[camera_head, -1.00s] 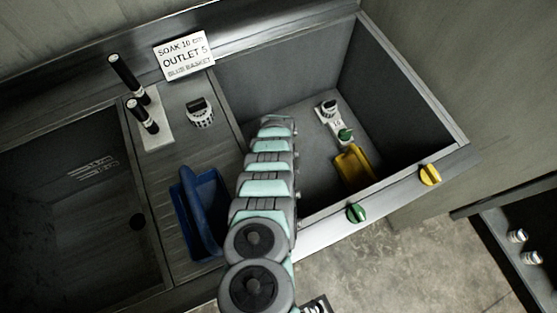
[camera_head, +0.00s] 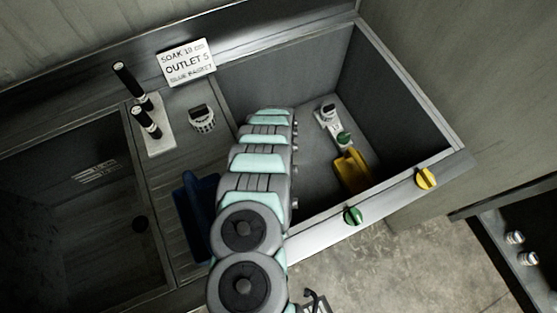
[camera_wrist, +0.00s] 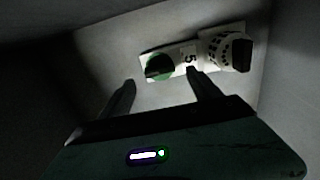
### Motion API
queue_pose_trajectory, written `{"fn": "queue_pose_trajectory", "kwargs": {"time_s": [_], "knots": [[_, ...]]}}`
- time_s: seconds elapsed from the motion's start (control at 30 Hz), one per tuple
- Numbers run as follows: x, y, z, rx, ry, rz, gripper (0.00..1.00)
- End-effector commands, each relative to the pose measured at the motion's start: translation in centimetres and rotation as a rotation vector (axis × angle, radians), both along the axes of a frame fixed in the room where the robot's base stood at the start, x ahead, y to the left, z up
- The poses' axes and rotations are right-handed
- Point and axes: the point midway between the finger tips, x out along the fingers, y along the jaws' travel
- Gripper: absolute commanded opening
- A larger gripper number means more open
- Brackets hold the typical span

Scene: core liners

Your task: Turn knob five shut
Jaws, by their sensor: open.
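A white plate marked 5 (camera_wrist: 187,56) is in the right-hand basin. It carries a round green knob (camera_wrist: 159,67) with a dark grip bar and a white dial with a black knob (camera_wrist: 236,53). In the head view the green knob (camera_head: 343,139) and the dial (camera_head: 327,111) are on the basin floor. My gripper (camera_wrist: 160,78) is open and empty in the wrist view. The green knob shows between and just beyond its fingertips; I cannot tell the remaining gap. My arm hides the gripper in the head view.
A yellow scoop-like object (camera_head: 352,170) lies near the green knob. A green knob (camera_head: 352,215) and a yellow knob (camera_head: 426,178) are on the front rim. A blue basket (camera_head: 197,215), another dial (camera_head: 201,118) and black-handled taps (camera_head: 145,121) are left. A sign (camera_head: 186,62) reads "OUTLET 5".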

Motion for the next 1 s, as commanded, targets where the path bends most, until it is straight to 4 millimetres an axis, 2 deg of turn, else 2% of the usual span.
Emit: {"fn": "queue_pose_trajectory", "kwargs": {"time_s": [0.03,0.2,0.4,1.0], "knots": [[0.1,0.0,1.0,0.0,0.0,-0.001,0.73],[0.0,0.1,3.2,0.001,0.002,-0.001,0.73],[0.0,0.0,4.8,0.0,0.001,-0.001,0.73],[0.0,-0.1,5.2,0.0,0.001,0.0,0.73]]}}
